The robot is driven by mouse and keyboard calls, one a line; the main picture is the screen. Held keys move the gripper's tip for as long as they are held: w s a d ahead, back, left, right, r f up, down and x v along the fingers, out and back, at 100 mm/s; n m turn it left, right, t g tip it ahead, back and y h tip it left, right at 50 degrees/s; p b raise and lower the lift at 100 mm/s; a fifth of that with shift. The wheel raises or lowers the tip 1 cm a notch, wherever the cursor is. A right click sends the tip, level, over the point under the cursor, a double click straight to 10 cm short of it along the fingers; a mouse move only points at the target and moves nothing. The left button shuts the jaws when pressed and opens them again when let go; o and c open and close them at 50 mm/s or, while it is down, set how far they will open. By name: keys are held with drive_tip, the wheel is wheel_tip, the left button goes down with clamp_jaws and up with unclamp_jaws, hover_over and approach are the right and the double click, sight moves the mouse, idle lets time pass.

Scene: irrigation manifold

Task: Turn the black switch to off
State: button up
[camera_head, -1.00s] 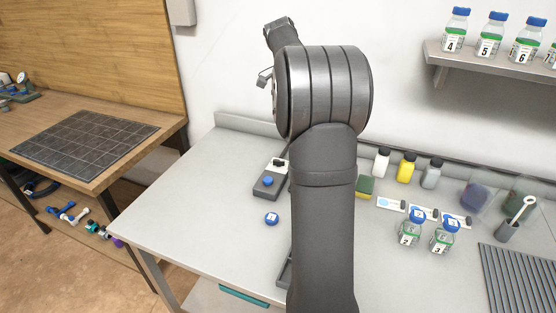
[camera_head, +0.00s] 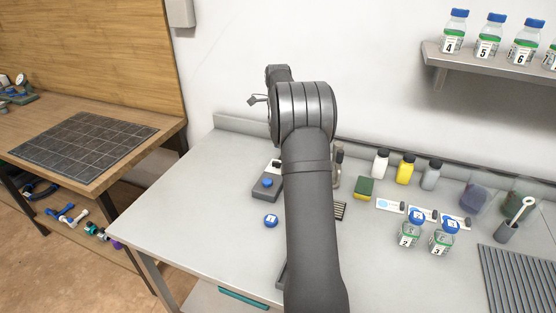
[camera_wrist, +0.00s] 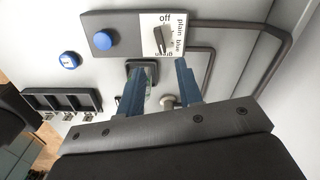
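The black switch (camera_wrist: 162,39) sits on a white plate marked "off", "plain blue" and "green" at the end of a dark grey box (camera_wrist: 125,22). A round blue button (camera_wrist: 103,39) is on the same box. In the head view the box (camera_head: 267,187) stands on the bench left of my arm, with the switch (camera_head: 277,163) small at its far end. My gripper (camera_wrist: 163,69) is open and empty, its two blue fingers apart and pointing towards the switch without visibly touching it. The exact setting of the switch is hard to read. My arm hides the fingers in the head view.
A blue cap (camera_head: 271,221) lies on the bench near the box. A dark pipe frame (camera_wrist: 270,65) runs beside the switch in the wrist view. A sponge (camera_head: 364,188), several bottles and two capped jars stand right of my arm. The bench's left part is clear.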

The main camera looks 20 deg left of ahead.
wheel_tip(320, 180, down, 10)
drive_tip(key=shift+r, duration=0.15)
drive_tip(key=shift+c, duration=0.4)
clamp_jaws()
